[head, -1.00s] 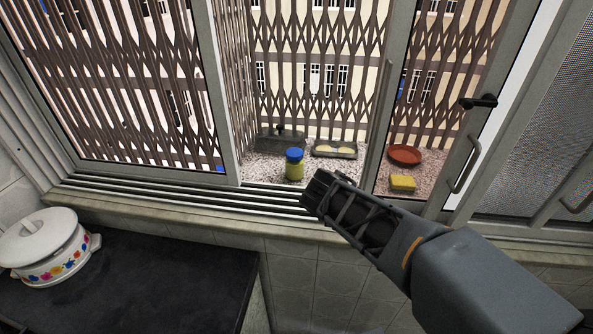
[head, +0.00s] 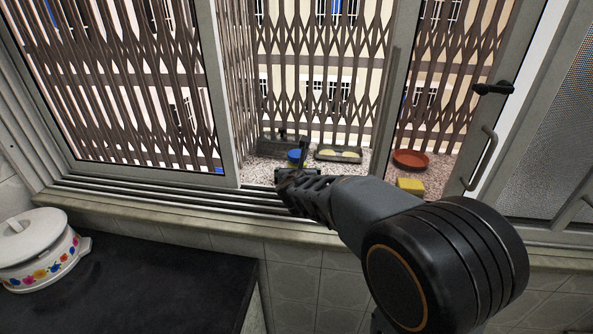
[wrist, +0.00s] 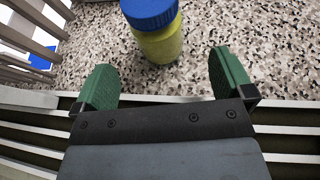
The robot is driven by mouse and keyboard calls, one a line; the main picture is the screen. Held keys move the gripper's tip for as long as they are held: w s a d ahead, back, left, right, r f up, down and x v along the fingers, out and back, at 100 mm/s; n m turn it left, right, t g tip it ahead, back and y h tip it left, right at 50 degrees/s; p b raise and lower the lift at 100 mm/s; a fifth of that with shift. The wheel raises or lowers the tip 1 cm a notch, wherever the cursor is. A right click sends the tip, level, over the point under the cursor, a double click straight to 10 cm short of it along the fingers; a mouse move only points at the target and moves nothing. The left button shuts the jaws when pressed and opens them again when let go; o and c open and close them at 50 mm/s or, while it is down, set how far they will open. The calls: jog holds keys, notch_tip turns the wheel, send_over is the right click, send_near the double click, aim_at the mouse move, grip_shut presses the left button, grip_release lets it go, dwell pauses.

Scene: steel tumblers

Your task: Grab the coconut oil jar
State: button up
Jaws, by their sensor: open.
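The jar (head: 296,155) has a blue lid and a yellow-green body. It stands on the speckled ledge outside the open window, and in the head view my gripper (head: 297,172) hides most of its body. In the wrist view the jar (wrist: 158,38) stands upright beyond my fingertips, a little left of the middle between them. My gripper (wrist: 165,80) is open, with its green finger pads spread and nothing between them. The fingers reach over the window track and do not touch the jar.
Window tracks (head: 190,196) run below the opening, with frame posts on both sides. On the ledge are a dark tray (head: 338,154), a red dish (head: 410,159) and a yellow sponge (head: 410,186). A lattice grille stands behind. A white pot (head: 38,250) sits on the dark counter.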

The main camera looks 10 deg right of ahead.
jog(key=shift+x, duration=3.9)
jog(key=shift+w+r, duration=0.1)
jog(key=shift+r, duration=0.15)
jog(key=shift+c, duration=0.2)
jog(key=shift+a+r, duration=0.1)
jog(key=c, duration=1.3)
